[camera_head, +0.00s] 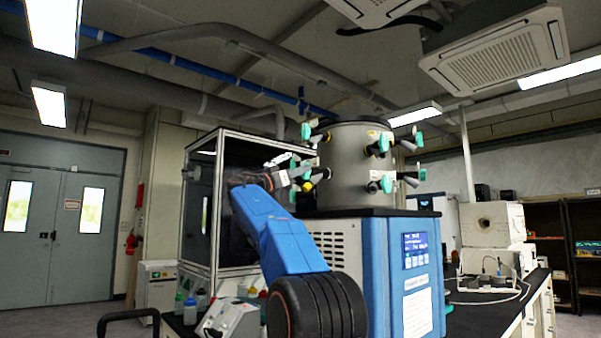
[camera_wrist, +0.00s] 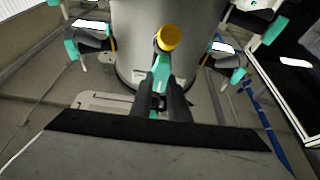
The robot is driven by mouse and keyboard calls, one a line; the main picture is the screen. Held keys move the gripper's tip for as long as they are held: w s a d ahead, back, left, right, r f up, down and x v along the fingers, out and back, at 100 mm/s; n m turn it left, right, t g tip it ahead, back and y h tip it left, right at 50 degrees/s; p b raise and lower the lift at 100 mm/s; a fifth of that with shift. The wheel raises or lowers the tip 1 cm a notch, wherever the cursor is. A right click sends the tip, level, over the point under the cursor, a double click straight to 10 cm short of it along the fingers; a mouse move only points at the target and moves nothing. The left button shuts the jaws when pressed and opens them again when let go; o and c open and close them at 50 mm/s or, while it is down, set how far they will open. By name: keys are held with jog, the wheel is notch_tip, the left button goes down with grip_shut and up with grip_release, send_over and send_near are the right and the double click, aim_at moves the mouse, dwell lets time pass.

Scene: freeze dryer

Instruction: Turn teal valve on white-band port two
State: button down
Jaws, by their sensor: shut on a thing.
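The grey cylindrical drum (camera_head: 345,165) of the freeze dryer carries several ports with teal valve handles around its side, in two rows. My gripper (camera_wrist: 165,95) is shut on a teal valve handle (camera_wrist: 156,111) on a port with a yellow end (camera_wrist: 168,38), in the middle of the wrist view. The fingers lie on both sides of the handle and hide part of it. In the head view my gripper (camera_head: 288,179) reaches the drum's left side from the left. Ports with white patches show at left (camera_wrist: 92,24) and right (camera_wrist: 224,47) in the wrist view; I cannot read a port number.
The drum stands on a blue and white cabinet (camera_head: 376,270) with a display. A clear-sided enclosure (camera_head: 200,210) stands close behind my arm. Bottles (camera_head: 190,308) and a small grey device (camera_head: 229,318) sit on the bench. Neighbouring valves flank my gripper closely.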

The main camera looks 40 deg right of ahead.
dwell(0.5)
jog(key=c, duration=1.7)
grip_release()
jog(key=v, duration=1.7)
jog(key=shift+a+f, duration=0.15)
jog(key=shift+a, duration=0.05)
